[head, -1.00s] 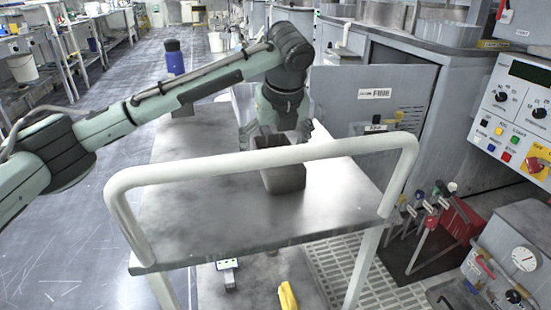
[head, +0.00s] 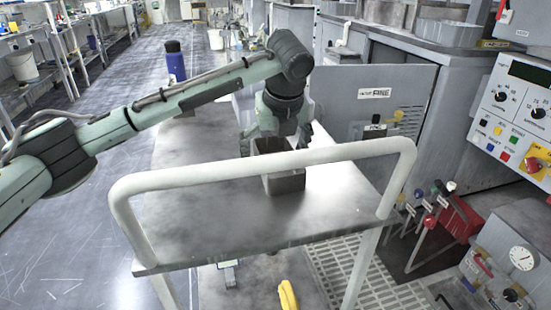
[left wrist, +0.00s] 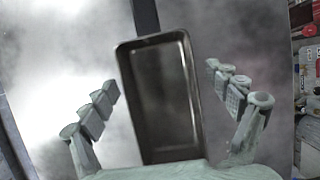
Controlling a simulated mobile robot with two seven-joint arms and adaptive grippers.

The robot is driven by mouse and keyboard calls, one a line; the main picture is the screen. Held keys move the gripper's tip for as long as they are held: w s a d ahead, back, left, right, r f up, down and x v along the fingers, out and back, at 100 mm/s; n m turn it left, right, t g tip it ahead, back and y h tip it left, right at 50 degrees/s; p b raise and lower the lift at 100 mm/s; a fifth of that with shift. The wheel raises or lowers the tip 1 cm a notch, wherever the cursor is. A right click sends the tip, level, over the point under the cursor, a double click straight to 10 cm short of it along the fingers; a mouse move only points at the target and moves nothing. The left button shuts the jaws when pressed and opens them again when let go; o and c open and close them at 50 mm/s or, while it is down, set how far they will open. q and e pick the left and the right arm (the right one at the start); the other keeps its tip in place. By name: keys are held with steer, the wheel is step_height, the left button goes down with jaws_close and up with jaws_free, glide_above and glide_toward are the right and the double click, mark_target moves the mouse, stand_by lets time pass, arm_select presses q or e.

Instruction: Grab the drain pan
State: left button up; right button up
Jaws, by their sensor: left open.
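The drain pan (left wrist: 165,97) is a dark grey rectangular metal pan with a raised rim, resting on the cart's metal top. In the left wrist view it lies between the two spread fingers of my left gripper (left wrist: 172,110), with a gap on each side. In the head view the pan (head: 285,184) sits below my left gripper (head: 277,140), partly hidden behind the cart's white handle rail. My left gripper is open, pointing down over the pan. My right gripper does not show.
The cart's top (head: 215,215) is otherwise mostly clear, with its white handle rail (head: 260,160) crossing the near side. A blue bottle (head: 175,62) stands at the back left. A grey cabinet with a door (head: 370,100) is at right. A yellow object (head: 288,295) is below.

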arm_select(q)
steer(key=shift+c, duration=0.3)
steer(key=c, duration=1.3)
